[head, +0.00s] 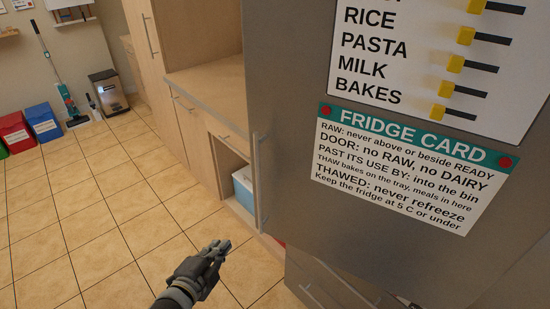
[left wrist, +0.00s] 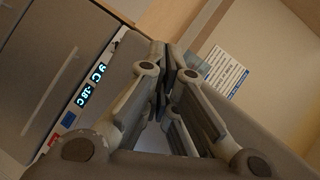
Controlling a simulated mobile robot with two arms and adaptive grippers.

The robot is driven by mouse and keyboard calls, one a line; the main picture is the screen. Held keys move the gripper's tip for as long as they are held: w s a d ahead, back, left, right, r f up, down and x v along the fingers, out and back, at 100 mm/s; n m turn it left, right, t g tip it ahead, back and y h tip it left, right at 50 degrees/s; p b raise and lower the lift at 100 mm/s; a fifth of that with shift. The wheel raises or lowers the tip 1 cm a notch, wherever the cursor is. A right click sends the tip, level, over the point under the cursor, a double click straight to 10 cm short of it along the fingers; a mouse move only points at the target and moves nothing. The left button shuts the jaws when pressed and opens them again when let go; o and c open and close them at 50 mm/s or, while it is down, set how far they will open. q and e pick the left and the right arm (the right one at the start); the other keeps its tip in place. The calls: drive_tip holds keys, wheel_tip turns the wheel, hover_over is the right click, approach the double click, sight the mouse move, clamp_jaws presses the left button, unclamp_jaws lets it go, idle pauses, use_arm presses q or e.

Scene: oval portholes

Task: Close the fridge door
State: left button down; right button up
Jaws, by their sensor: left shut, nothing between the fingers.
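The grey fridge door (head: 300,130) fills the right of the head view, with its outer face towards me. Its upright handle (head: 259,180) is near the door's left edge. The door seems to stand out over the drawer fronts (head: 325,285) below, so it looks open; how far I cannot tell. My left gripper (head: 222,250) is shut and empty, left of and below the handle, apart from the door. In the left wrist view its fingers (left wrist: 167,80) are together. A lit temperature display (left wrist: 92,85) shows beside a grey front there. My right gripper is not in view.
A wooden counter (head: 205,85) with a blue-white box (head: 243,188) in its open shelf stands behind the door. Red and blue bins (head: 43,121) and a steel bin (head: 108,92) are far left. Tiled floor (head: 90,220) is clear. A card (head: 410,165) is on the door.

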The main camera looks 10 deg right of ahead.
use_arm(q)
drive_tip(key=s+d+r+m+t+h+p, duration=0.1)
drive_tip(key=d+r+m, duration=0.1)
drive_tip(key=r, duration=0.5)
drive_tip(key=s+d+r+m+h, duration=0.2)
drive_tip(key=r, duration=0.4)
drive_tip(key=m+h+p, duration=0.1)
drive_tip(key=m+h, duration=0.1)
drive_tip(key=m, duration=0.1)
approach(282, 162)
drive_tip(key=shift+n, duration=0.3)
drive_tip(key=p+x, duration=0.3)
drive_tip(key=x, duration=0.2)
drive_tip(key=shift+w+d+p, duration=0.1)
drive_tip(key=shift+w+p, duration=0.05)
drive_tip(key=shift+p, duration=0.2)
drive_tip(key=shift+x, duration=0.95)
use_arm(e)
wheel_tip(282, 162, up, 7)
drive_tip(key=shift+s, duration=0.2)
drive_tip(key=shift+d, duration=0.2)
